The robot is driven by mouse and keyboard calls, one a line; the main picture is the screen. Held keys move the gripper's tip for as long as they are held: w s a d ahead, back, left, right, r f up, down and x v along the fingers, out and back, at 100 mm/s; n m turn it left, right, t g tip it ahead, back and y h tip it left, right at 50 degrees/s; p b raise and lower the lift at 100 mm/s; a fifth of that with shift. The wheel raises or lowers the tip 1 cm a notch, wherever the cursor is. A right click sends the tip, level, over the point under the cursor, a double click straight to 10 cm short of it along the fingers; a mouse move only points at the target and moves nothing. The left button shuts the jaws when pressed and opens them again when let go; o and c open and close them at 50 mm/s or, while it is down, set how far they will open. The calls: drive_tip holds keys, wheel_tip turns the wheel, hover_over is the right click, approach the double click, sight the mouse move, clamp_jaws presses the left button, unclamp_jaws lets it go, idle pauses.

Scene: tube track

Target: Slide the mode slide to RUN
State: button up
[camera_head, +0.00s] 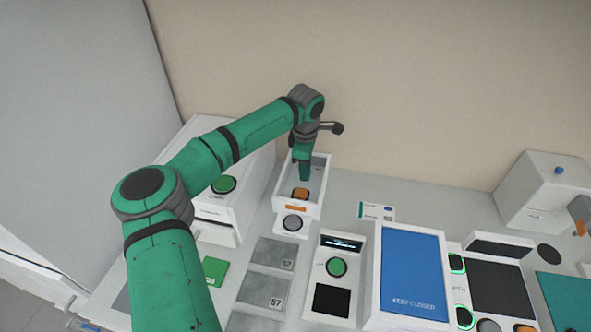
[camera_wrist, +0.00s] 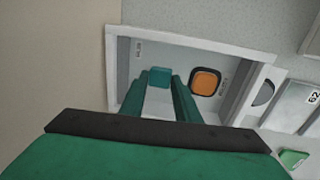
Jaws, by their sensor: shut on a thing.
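The mode slide appears to be a small teal block (camera_wrist: 159,77) inside an open white box; this box (camera_head: 319,190) also shows in the head view. My gripper (camera_wrist: 160,84) reaches down into the box, with one finger on each side of the teal block, shut on it. In the head view my gripper (camera_head: 305,172) is at the back part of the box and hides the block. Small labels on the box floor are too small to read, so I cannot tell which end is RUN.
An orange button (camera_wrist: 205,82) sits in the same box, close beside my fingers; the box walls surround them. A white cabinet with a green button (camera_head: 223,184) stands left. A blue panel marked KEEP CLOSED (camera_head: 412,275) and several other devices stand right. The beige wall is close behind.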

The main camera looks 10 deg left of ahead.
drive_tip(key=shift+d, duration=1.1)
drive_tip(key=o, duration=0.6)
wheel_tip(320, 180, up, 7)
idle(0.3)
drive_tip(key=shift+a, duration=0.1)
idle(0.3)
